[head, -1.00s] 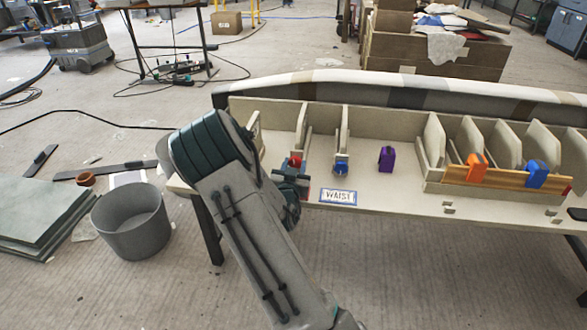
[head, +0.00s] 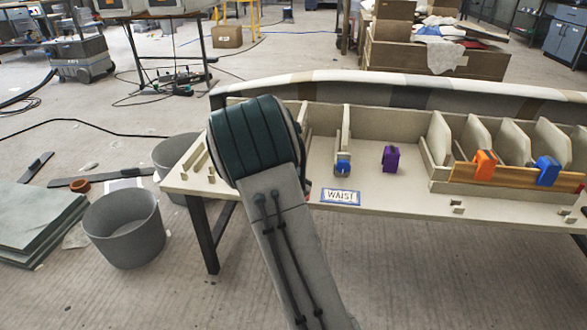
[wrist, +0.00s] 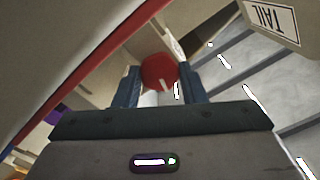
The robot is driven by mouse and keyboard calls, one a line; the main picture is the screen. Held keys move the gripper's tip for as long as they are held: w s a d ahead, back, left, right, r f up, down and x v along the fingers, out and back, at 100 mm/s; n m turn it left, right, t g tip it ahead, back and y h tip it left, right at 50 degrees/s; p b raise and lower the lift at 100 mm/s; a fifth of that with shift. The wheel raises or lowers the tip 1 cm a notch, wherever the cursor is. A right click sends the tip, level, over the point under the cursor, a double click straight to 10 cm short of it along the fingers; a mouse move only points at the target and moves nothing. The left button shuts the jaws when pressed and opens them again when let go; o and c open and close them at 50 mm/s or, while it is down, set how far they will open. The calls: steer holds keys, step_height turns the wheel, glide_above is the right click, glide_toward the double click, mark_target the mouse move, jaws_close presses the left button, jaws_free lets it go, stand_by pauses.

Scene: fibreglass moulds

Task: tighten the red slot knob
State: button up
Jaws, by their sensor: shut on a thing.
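A pale shaft shows just below the knob, between the fingers. In the head view my arm covers the knob and the gripper. A blue knob (head: 343,167) sits on the neighbouring slot of the bench, right of my arm.
The long pale bench (head: 400,193) carries upright dividers and a "WAIST" label (head: 340,197). A purple clamp (head: 390,159), an orange clamp (head: 484,165) and a blue clamp (head: 547,170) stand further right. A grey bin (head: 122,232) stands on the floor at left.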

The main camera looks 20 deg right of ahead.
steer(key=o, duration=1)
steer(key=p+v, duration=0.8)
steer(key=v, duration=0.5)
steer(key=shift+s+a, duration=0.25)
steer(key=shift+a, duration=0.05)
